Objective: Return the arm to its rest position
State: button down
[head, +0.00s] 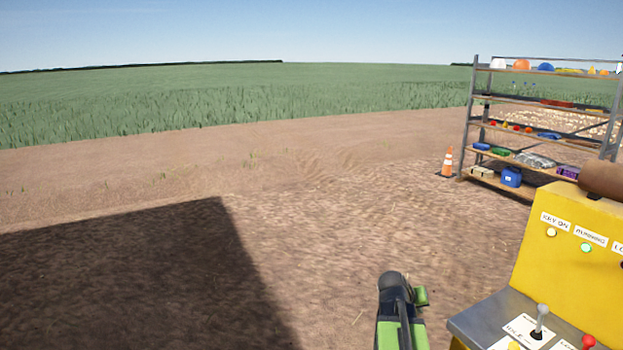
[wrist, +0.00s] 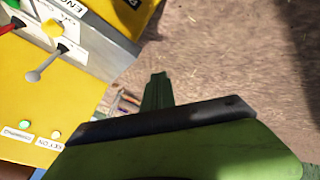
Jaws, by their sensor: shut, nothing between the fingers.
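My gripper (wrist: 157,88) shows in the wrist view as dark green fingers, shut and empty, past the black and green edge of my arm. In the head view my green and black arm stands at the bottom, right of centre, over bare soil; the fingertips cannot be made out there. The yellow control panel (head: 575,250) is to the right of my arm, apart from it. It also shows in the wrist view (wrist: 30,100), upside down at the left, with its levers (wrist: 48,63) and lit buttons. My gripper touches nothing that I can see.
A metal shelf (head: 535,155) with helmets, boxes and tools stands at the back right. An orange traffic cone (head: 447,163) is beside it. A grey lever (head: 540,318) and a red knob (head: 587,342) rise from the panel's ledge. The soil ahead and left is clear.

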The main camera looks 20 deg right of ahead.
jog(key=w+a+f+n+y, duration=0.1)
jog(key=w+a, duration=0.2)
jog(key=a, duration=0.7)
jog(key=w+a+f+n+t+y, duration=0.1)
jog(key=w+a+n+y, duration=0.1)
jog(key=a, duration=0.8)
jog(key=w+a+f+n+y, duration=0.1)
jog(key=w+a+f, duration=0.15)
jog(key=a, duration=0.65)
jog(key=s+a+n+g+y, duration=0.1)
jog(key=s+a+y, duration=0.1)
jog(key=a, duration=0.5)
jog(key=s+a+f+n+g+y, duration=0.1)
jog(key=s+a+g, duration=0.1)
jog(key=s+a, duration=0.3)
jog(key=a, duration=0.2)
jog(key=shift+a+f+y, duration=0.2)
jog(key=shift+a+y, duration=0.2)
jog(key=shift+d, duration=0.1)
